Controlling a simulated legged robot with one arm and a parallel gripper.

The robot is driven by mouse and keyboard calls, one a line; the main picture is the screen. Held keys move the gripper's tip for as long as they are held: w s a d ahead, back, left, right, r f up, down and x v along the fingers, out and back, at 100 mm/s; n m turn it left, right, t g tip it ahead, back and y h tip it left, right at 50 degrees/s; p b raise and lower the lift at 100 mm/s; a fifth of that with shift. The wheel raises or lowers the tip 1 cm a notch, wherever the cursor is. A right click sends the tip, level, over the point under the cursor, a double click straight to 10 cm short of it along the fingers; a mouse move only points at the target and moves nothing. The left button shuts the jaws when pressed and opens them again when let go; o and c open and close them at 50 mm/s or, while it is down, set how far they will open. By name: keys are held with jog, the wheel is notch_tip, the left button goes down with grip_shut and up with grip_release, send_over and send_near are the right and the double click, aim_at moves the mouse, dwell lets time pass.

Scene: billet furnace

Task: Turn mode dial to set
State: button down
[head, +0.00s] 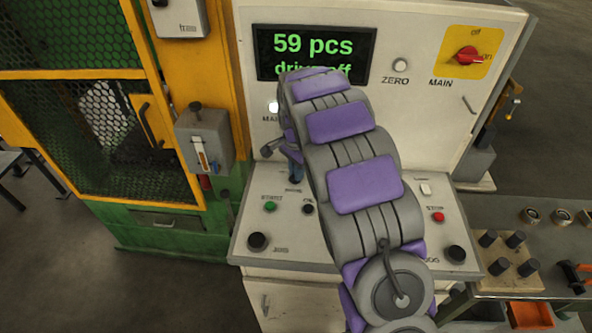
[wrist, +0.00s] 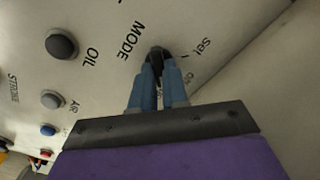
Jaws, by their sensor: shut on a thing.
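The mode dial (wrist: 155,55) is a small black knob on the pale panel in the wrist view, between the printed words MODE and Set. My gripper (wrist: 160,72) has its two blue fingers closed on the dial, one on each side. The fingers cover part of the dial, so its exact pointing is hard to tell. A short dark mark shows beside Set. In the head view the dial is hidden behind my arm, which reaches across the control cabinet (head: 440,120).
A display (head: 315,52) reads 59 pcs. The red MAIN switch (head: 468,56) is at upper right. The desk carries a green start button (head: 270,206), a red stop button (head: 438,216) and black knobs. An OIL knob (wrist: 62,44) is left of the dial in the wrist view.

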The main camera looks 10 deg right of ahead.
jog(key=shift+s+a+p, duration=0.1)
jog(key=shift+a+p, duration=0.1)
jog(key=shift+p, duration=0.15)
jog(key=n+p, duration=0.3)
jog(key=shift+s+n, duration=0.1)
jog(key=shift+n, duration=0.3)
jog(key=n+p, duration=0.4)
jog(key=shift+a+n, duration=0.1)
jog(key=shift+n, duration=0.2)
jog(key=n+p, duration=0.3)
jog(key=n, duration=0.2)
jog(key=shift+n+p, duration=0.75)
jog(key=shift+n, duration=1.45)
jog(key=c, duration=1.1)
grip_release()
jog(key=shift+c, duration=0.2)
jog(key=shift+r, duration=0.1)
